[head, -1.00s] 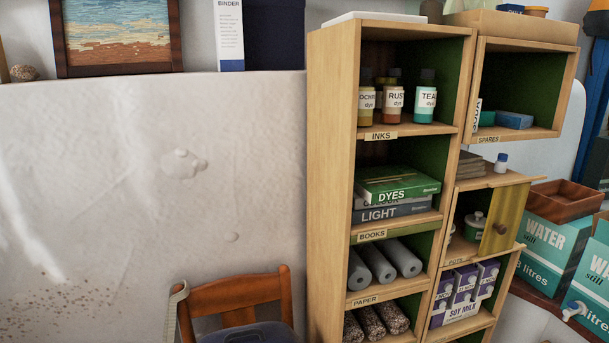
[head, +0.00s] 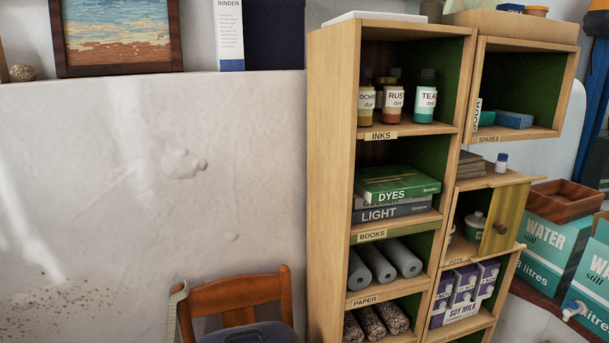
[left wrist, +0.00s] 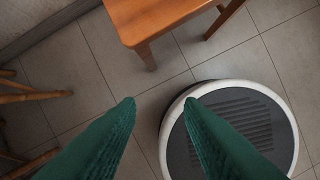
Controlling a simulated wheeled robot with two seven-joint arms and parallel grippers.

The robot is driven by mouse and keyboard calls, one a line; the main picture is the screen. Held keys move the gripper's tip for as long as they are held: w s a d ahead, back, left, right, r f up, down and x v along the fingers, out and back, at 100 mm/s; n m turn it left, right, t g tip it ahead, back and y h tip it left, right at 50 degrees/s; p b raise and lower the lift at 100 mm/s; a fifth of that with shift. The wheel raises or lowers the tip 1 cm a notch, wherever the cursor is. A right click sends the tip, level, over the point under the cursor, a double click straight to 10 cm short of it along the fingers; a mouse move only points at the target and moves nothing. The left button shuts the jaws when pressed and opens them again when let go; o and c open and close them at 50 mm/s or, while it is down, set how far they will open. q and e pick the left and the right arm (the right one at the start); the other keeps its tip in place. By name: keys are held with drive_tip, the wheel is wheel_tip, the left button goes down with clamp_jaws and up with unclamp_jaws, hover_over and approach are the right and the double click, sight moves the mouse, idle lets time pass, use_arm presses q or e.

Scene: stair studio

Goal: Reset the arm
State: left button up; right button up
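My left gripper (left wrist: 158,103) shows in the left wrist view as two green fingers. The fingertips are apart and nothing is between them. It hangs above a tiled floor (left wrist: 75,85). The head view shows neither gripper and no part of my arms. My right gripper is out of view.
In the left wrist view, a round dark-topped object with a pale rim (left wrist: 290,110) lies below, by a wooden chair (left wrist: 165,15). In the head view, a wooden shelf unit (head: 333,150) stands beside a pale wall (head: 110,180), with a chair (head: 235,295) in front.

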use_arm(q)
drive_tip(key=s+a+f+g, duration=0.1)
drive_tip(key=s+a+f, duration=0.2)
drive_tip(key=s+f, duration=1.4)
drive_tip(key=shift+f, duration=0.15)
